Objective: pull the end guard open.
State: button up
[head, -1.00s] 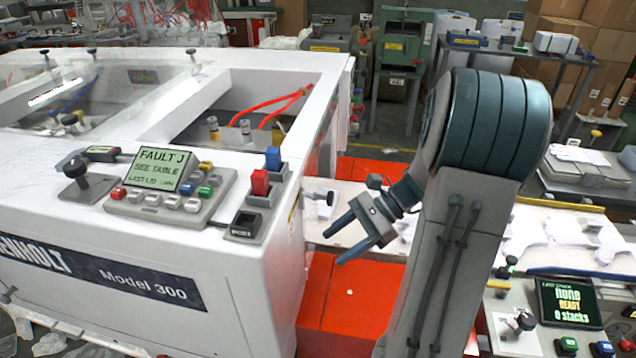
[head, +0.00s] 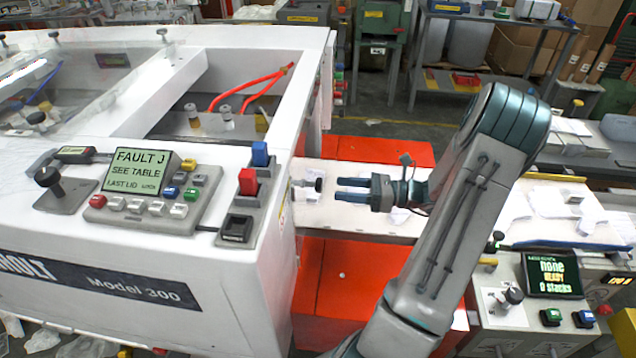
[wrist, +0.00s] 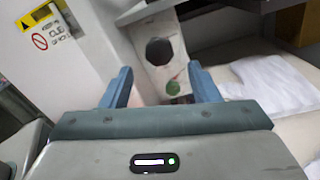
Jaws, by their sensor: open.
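The white Model 300 machine fills the left of the head view. A small knob (head: 316,184) juts from its right end, and I take the plate behind it for the end guard, seen edge-on. In the wrist view a pale plate (wrist: 166,70) bears a dark round knob (wrist: 159,50), with a green spot below it. My gripper (head: 338,190) is level, just right of the knob, fingers pointing left at it. In the wrist view the open, empty fingers (wrist: 163,84) are spread either side of the plate's lower part. They appear clear of the knob.
A pale table (head: 370,222) with white gloves runs rightward from the machine. Orange panels (head: 345,280) lie below it. A control panel (head: 250,190) with red and blue switches sits on the machine's near corner. A screen console (head: 553,275) stands at right.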

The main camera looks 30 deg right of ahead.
aim_at(319, 186)
jog(key=p+x, duration=0.1)
jog(key=x, duration=0.6)
grip_shut()
jog(key=shift+d, duration=0.1)
